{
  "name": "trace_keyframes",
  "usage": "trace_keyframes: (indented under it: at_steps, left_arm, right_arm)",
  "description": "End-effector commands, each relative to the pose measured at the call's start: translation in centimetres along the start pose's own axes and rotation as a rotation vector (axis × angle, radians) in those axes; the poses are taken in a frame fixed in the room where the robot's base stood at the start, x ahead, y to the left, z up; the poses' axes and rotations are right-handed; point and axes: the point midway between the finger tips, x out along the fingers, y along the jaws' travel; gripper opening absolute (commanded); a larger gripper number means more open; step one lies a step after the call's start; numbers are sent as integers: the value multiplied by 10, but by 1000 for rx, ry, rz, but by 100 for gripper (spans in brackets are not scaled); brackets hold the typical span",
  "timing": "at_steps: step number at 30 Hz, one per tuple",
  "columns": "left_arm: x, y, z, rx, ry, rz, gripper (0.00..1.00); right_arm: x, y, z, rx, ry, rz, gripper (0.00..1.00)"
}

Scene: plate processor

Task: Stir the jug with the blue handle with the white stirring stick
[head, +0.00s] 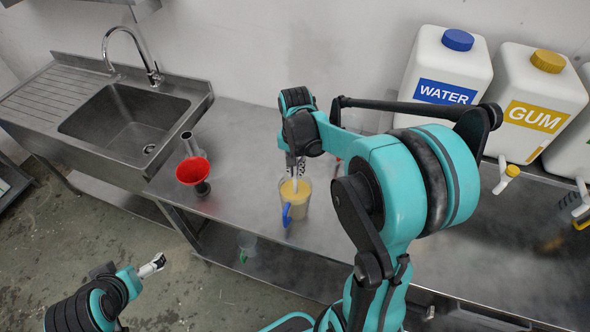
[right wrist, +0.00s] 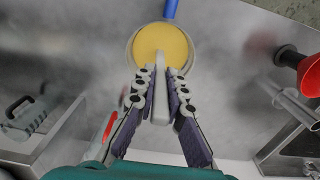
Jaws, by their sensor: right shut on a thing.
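The jug with the blue handle (head: 295,199) stands on the steel counter and holds a yellow liquid. It also shows in the right wrist view (right wrist: 134,47), with its blue handle (right wrist: 171,9) at the top. My right gripper (head: 296,165) is above the jug and shut on the white stirring stick (right wrist: 160,88). The stick points down into the jug; its lower end is hidden, so I cannot tell how deep it reaches. My left gripper (head: 152,266) is at the lower left, over the floor and away from the counter; its jaw opening is unclear.
A red funnel (head: 192,170) stands left of the jug, near a metal cylinder (head: 188,141). The sink (head: 125,122) is further left. WATER (head: 445,75) and GUM (head: 535,100) canisters stand at the back right. The counter between funnel and jug is clear.

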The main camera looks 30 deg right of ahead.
Motion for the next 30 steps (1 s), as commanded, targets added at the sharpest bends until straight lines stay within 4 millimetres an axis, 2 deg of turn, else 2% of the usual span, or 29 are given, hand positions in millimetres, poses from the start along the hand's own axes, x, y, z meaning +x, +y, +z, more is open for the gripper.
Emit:
trace_keyframes:
  at_steps: [5,30]
  left_arm:
    - [-6,0,-4,0,0,0,100]
    - [-49,0,-35,0,0,0,100]
  right_arm:
    - [-9,0,0,0,0,0,0]
    - [-81,0,0,0,0,0,0]
